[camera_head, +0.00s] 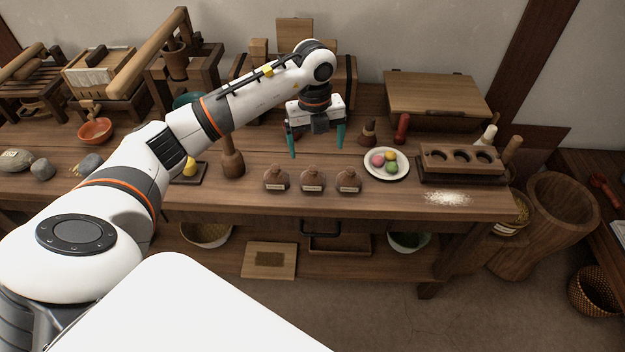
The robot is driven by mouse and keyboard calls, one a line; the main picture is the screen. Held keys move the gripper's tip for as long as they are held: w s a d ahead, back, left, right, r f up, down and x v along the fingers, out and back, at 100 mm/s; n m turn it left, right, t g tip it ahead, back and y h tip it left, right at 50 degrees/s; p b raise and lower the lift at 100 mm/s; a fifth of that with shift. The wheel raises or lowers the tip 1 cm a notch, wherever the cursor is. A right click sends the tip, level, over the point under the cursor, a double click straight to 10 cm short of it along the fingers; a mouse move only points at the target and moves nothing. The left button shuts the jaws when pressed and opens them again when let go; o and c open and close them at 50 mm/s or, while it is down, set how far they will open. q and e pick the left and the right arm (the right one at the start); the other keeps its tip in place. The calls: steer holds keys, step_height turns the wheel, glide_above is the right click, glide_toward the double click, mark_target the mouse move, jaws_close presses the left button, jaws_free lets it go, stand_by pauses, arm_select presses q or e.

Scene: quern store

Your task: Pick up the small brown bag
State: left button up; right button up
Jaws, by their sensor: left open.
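Three small brown bags with pale labels stand in a row near the table's front edge: a left one (276,178), a middle one (312,180) and a right one (348,181). They look alike, so I cannot tell which one is meant. My left gripper (316,146) points down behind the row. Its two green fingertips are spread apart with nothing between them. It looks apart from the bags. My right gripper is not in view.
A white plate (402,173) with colored balls and a wooden block with holes (460,160) stand to the right. A wooden mallet-like tool (232,158) stands to the left. White powder (447,199) lies at the front right. Wooden boxes (437,94) line the back.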

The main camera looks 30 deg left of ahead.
mark_target(312, 168)
arm_select(q)
steer(key=shift+s+a+f, duration=0.1)
steer(key=shift+a+f, duration=0.15)
steer(key=shift+a, duration=0.15)
step_height(312, 168, down, 11)
steer(key=shift+a+f, duration=0.1)
steer(key=c, duration=1.2)
